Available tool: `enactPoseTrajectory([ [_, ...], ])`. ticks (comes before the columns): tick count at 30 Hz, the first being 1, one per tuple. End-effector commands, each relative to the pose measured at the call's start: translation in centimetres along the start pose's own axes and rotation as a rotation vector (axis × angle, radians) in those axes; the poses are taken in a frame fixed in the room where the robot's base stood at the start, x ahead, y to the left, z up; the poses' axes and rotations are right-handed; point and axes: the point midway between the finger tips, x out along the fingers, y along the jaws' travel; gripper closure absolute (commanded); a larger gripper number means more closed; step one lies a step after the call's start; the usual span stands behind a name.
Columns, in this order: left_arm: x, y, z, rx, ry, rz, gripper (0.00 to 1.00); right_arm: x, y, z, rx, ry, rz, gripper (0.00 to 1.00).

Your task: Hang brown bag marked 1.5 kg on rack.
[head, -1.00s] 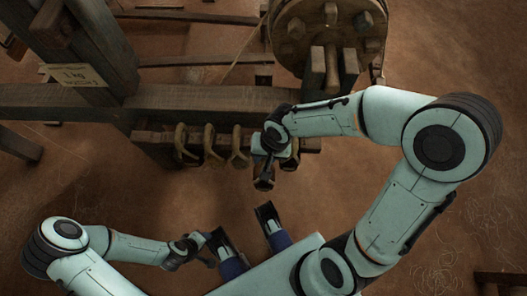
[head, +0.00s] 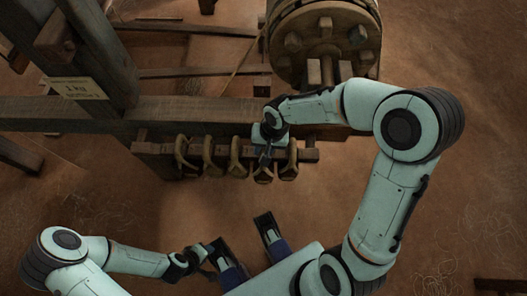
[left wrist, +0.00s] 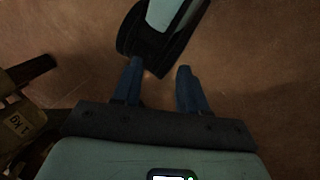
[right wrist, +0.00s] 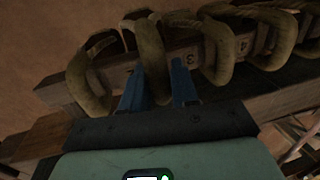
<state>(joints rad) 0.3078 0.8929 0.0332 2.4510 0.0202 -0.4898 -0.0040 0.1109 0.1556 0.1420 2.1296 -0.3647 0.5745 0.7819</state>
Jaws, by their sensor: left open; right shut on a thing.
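My right gripper (head: 265,153) is shut on a brown loop-shaped bag (head: 262,173) at the wooden rack (head: 312,155). In the right wrist view, the bag (right wrist: 151,60) stands between my two blue fingers, against the rack's front. The gripper hides part of it, and I cannot tell whether it rests on a peg. No 1.5 kg mark is readable on it. Similar brown bags hang on both sides, one to its left (head: 237,155) and one to its right (head: 289,160). My left gripper (left wrist: 160,82) is open and empty above the bare floor, away from the rack.
A long dark beam (head: 60,112) runs behind the rack. A wooden drum with pegs (head: 325,42) stands behind the right end. The brown floor in front of the rack is open.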

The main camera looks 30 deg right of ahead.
Motion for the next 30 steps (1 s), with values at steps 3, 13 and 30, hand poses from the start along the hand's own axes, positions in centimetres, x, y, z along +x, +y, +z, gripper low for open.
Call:
enactPoseTrajectory([
  [3,-0.2,0.1,0.3,0.001,-0.007,0.0,0.57,-0.2,-0.2,-0.9,0.0,0.006,-0.004,1.0],
  [13,-0.3,0.1,0.7,0.002,-0.019,0.001,0.57,0.1,-0.1,-2.7,-0.002,0.005,-0.004,1.0],
  [30,1.2,-0.5,-1.9,-0.005,0.053,-0.003,0.57,2.0,0.3,-2.6,-0.002,0.005,-0.004,1.0],
])
